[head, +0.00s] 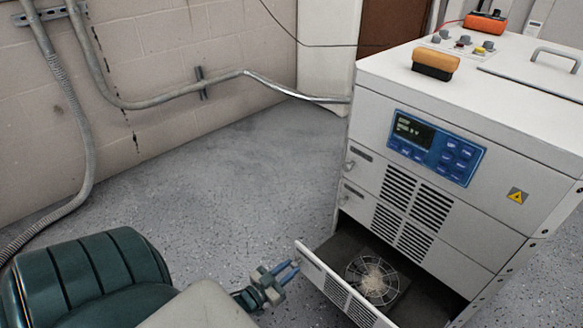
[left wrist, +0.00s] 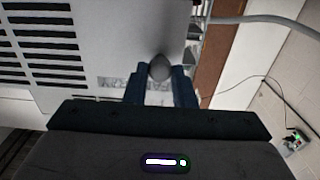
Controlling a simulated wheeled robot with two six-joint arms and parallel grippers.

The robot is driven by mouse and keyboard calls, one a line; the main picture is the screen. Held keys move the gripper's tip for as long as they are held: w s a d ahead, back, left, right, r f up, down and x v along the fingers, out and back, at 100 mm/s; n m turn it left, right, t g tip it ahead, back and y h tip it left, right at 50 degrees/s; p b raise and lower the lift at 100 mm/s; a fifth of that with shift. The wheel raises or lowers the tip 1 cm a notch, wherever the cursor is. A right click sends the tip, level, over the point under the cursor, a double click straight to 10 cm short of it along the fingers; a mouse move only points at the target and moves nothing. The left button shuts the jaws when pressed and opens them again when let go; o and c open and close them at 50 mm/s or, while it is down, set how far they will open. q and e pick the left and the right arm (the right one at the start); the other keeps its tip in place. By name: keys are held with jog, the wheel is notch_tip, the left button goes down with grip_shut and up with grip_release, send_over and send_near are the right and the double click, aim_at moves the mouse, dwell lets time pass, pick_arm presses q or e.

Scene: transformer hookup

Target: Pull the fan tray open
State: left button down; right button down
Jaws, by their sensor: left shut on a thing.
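The fan tray (head: 338,296) is pulled out from the bottom of the white cabinet (head: 450,170). Its slotted front panel stands out toward me, and a round fan guard (head: 373,280) shows inside. My left gripper (head: 290,268) is at the left end of the tray's front. In the left wrist view the gripper's two blue fingers (left wrist: 161,82) are shut on a grey rounded knob (left wrist: 160,68), in front of a pale panel with partly hidden lettering. My right gripper is not in view.
A blue display panel (head: 436,147) and vents are on the cabinet's front. An orange-black device (head: 435,64) and an orange box (head: 485,22) lie on top. Conduits (head: 190,88) run along the left wall. Speckled floor (head: 230,185) is clear left of the cabinet.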

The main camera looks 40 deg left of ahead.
pick_arm(q)
jog(key=shift+s+f, duration=0.15)
jog(key=shift+s, duration=0.1)
jog(key=c, duration=1.2)
grip_release()
jog(key=shift+s, duration=0.1)
jog(key=shift+c, duration=0.2)
jog(key=s+p, duration=0.2)
jog(key=s, duration=0.8)
jog(key=shift+s+a, duration=0.35)
jog(key=shift+a, duration=0.1)
